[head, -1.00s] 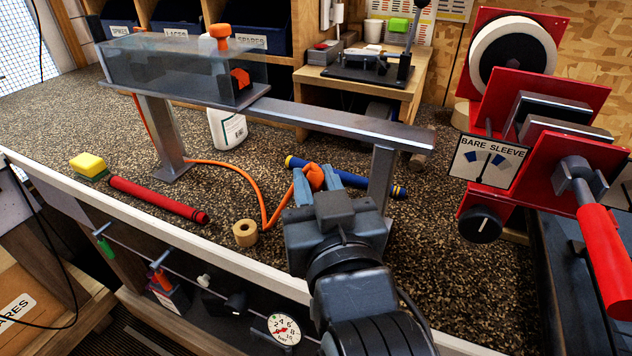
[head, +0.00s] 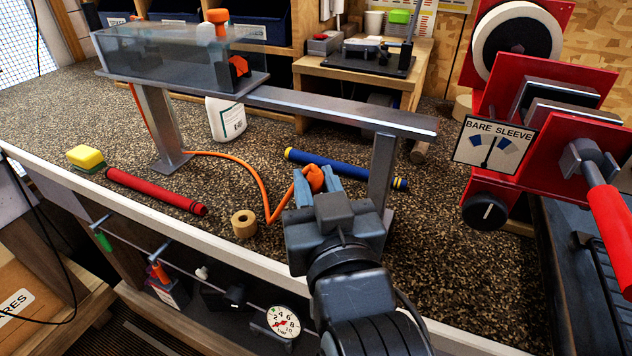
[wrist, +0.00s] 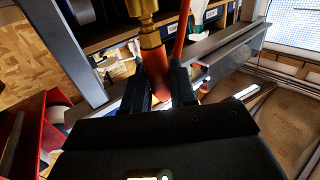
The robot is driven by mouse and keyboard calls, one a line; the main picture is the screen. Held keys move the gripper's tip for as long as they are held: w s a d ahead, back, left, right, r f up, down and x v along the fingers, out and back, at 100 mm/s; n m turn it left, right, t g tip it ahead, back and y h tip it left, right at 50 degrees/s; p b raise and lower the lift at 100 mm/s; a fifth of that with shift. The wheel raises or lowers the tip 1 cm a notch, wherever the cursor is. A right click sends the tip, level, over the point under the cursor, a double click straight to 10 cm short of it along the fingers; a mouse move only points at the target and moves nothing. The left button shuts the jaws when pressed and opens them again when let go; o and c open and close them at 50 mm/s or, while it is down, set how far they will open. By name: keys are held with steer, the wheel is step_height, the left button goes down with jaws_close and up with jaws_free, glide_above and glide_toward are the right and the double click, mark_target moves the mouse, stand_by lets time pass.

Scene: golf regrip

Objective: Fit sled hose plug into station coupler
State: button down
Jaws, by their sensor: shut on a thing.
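My gripper (head: 318,190) is shut on the orange hose plug (head: 315,178), above the speckled bench near the rail's right leg. In the wrist view the orange plug body (wrist: 156,78) sits between the fingers. A brass fitting (wrist: 146,32) is in line with it; I cannot tell whether it belongs to the plug or to something else. The orange hose (head: 262,190) curves from the plug across the bench and up by the rail's left leg. The sled (head: 180,65), a clear box with an orange knob, sits on the rail's left part. I cannot make out the station coupler.
The grey rail (head: 345,109) stands on two legs, the right one (head: 382,170) close beside my gripper. A blue grip (head: 365,177), red grip (head: 155,191), tape roll (head: 244,223) and sponge (head: 86,158) lie on the bench. A red machine (head: 560,135) stands at right.

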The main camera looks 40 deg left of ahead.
steer(key=shift+f+b, duration=0.35)
steer(key=shift+f, duration=0.3)
steer(key=c, duration=0.8)
jaws_free()
steer(key=shift+b+v, duration=0.55)
steer(key=shift+v, duration=3.4)
